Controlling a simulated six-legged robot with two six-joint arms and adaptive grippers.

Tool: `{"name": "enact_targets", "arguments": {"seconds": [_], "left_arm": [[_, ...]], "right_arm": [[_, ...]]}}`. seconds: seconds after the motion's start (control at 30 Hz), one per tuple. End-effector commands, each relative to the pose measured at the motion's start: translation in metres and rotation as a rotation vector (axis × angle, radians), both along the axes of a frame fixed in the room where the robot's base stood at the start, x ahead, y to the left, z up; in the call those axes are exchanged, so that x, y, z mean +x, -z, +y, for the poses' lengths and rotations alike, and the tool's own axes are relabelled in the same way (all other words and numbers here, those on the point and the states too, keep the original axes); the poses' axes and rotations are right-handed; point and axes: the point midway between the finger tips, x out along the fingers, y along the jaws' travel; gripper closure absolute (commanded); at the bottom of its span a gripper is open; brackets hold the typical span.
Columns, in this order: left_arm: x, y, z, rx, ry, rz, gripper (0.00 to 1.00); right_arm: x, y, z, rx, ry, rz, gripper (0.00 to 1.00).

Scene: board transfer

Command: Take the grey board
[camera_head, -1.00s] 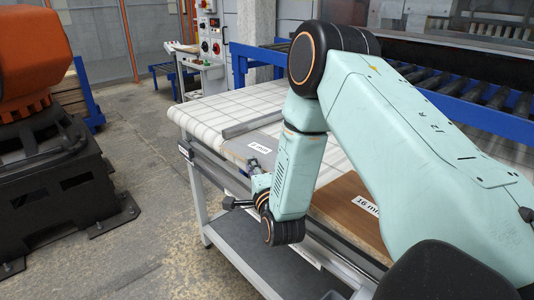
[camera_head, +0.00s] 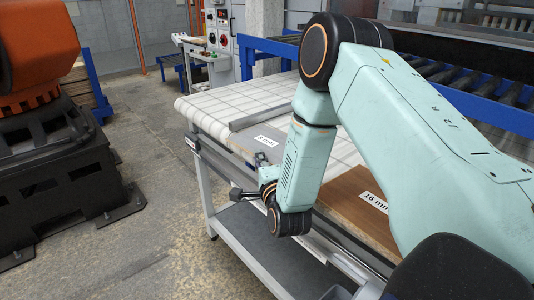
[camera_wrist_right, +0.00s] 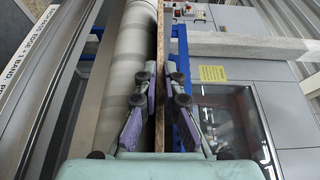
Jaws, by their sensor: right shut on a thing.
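The grey board (camera_head: 245,142) lies flat on the table, with a white label, apparently reading 8 mm, near its front edge. My right gripper (camera_head: 262,160) is at that front edge, partly hidden behind my own wrist. In the right wrist view the gripper's purple-sided fingers (camera_wrist_right: 162,88) are on either side of the thin brown edge of the board (camera_wrist_right: 161,50), shut on it. My left gripper is not in view.
A brown board (camera_head: 350,190) labelled 16 mm lies to the right on the same table (camera_head: 215,105). A grey bar (camera_head: 262,115) lies behind the grey board. An orange robot (camera_head: 35,55) on a black base stands left. The floor (camera_head: 150,190) between is clear.

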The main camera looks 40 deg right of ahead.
Motion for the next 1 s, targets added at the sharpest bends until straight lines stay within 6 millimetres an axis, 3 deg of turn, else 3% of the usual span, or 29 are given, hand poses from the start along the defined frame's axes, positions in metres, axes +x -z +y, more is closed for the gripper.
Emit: {"name": "enact_targets", "arguments": {"seconds": [0.5, 1.0], "left_arm": [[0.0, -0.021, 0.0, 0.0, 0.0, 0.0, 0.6], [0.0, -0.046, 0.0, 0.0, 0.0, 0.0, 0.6]], "right_arm": [[0.001, -0.088, 0.0, 0.0, 0.001, -0.006, 1.0], [0.0, -0.131, 0.0, -0.001, 0.0, -0.003, 1.0]]}}
